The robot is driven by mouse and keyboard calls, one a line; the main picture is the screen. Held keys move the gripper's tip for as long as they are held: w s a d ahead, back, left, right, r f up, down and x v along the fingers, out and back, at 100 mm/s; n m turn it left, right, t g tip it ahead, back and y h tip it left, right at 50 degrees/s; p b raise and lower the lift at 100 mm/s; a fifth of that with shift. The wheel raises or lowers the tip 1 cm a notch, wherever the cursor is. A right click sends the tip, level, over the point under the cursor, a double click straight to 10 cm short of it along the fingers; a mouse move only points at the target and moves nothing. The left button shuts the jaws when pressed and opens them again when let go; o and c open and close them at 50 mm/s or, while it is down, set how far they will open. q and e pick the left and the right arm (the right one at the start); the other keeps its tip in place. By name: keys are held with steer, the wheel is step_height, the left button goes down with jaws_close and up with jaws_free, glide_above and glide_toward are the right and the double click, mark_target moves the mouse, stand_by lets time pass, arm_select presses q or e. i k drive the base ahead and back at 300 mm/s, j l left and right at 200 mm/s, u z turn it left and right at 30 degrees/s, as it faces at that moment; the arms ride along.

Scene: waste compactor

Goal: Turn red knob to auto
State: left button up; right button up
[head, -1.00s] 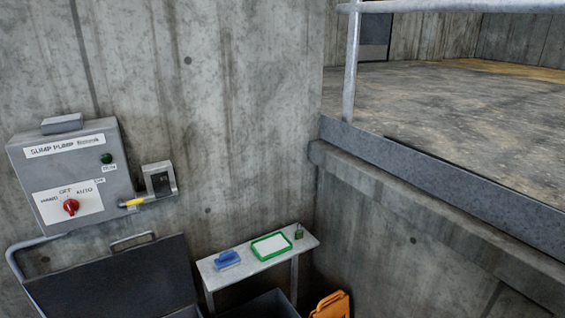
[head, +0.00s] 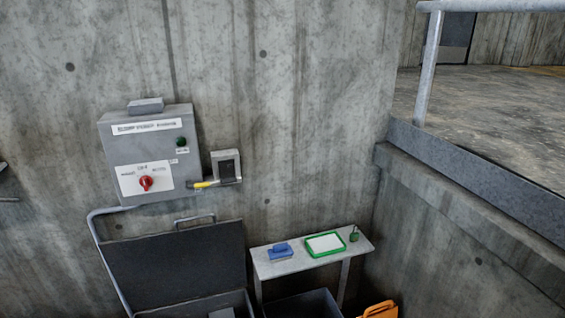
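The red knob (head: 146,183) sits on a white label plate on the front of the grey sump pump control box (head: 118,152), which is mounted on the concrete wall at the left. The plate has markings around the knob, blurred now; a second ago they read HAND, OFF and AUTO. The knob's exact pointing direction is too small to tell. A green indicator (head: 181,142) is on the box's upper right. Neither of my grippers shows in the head view.
Below stand an open dark-lidded bin (head: 172,262) and a small shelf (head: 281,268) with a blue item (head: 281,250) and a green-framed board (head: 325,244). An orange object (head: 380,310) is at the bottom. A raised ledge (head: 470,175) is at right.

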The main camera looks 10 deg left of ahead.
mark_target(146, 181)
steer(key=u, duration=1.3)
